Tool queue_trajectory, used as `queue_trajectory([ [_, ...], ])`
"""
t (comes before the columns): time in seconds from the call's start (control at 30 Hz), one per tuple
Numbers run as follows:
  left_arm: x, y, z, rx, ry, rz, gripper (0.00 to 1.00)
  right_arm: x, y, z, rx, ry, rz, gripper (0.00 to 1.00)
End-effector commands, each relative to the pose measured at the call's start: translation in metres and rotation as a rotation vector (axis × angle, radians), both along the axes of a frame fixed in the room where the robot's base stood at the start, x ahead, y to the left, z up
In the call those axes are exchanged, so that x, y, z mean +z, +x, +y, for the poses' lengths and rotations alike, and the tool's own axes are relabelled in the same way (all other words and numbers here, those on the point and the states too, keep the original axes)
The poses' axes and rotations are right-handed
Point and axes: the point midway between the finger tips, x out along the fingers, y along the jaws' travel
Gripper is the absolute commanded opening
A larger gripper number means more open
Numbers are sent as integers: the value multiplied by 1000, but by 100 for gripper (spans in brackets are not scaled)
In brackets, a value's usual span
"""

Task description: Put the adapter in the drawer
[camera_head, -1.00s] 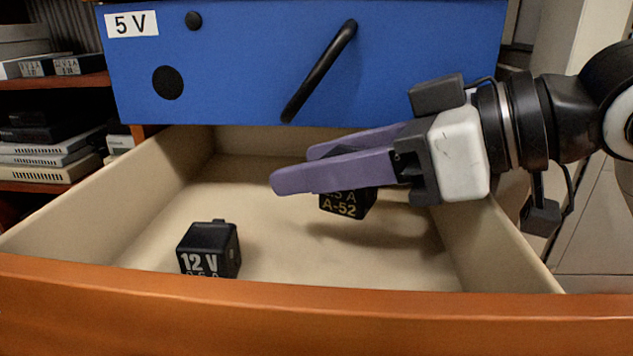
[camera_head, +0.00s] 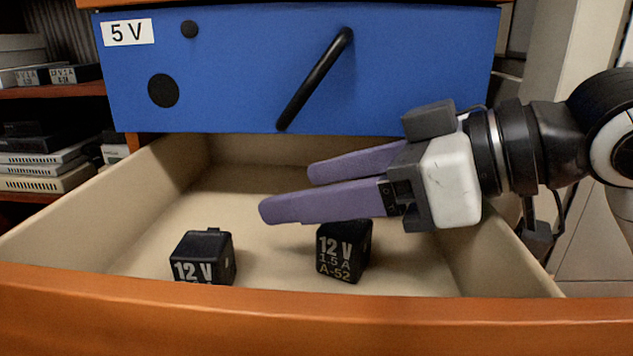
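A black adapter (camera_head: 343,252) marked "12 V 1.5 A A-52" sits upright on the floor of the open drawer (camera_head: 500,263), right of the middle. A second black adapter (camera_head: 203,258) marked "12 V" sits in the same drawer to the left; the front board hides its lower part. My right gripper (camera_head: 285,191) reaches in from the right. Its two purple fingers are apart with nothing between them, just above and behind the A-52 adapter. My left gripper is not in view.
A shut blue drawer (camera_head: 235,80) labelled "5 V", with a slanted black handle (camera_head: 315,80), is above the open drawer. The orange front board (camera_head: 310,318) is nearest. Shelves (camera_head: 55,90) with devices stand at left. The drawer floor between the adapters is clear.

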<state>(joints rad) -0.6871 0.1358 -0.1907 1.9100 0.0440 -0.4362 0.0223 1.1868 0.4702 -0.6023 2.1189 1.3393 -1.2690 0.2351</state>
Motion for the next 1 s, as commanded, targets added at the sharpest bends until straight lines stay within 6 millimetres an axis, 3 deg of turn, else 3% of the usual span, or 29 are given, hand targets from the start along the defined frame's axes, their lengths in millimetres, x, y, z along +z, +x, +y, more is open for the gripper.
queue_trajectory([
  [0.33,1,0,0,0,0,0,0,2,0,0,0,1,-1,62],
  [0.47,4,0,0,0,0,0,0,14,0,0,0,2,-3,62],
  [1.0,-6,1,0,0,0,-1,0,52,-36,-91,-4,0,-1,62],
])
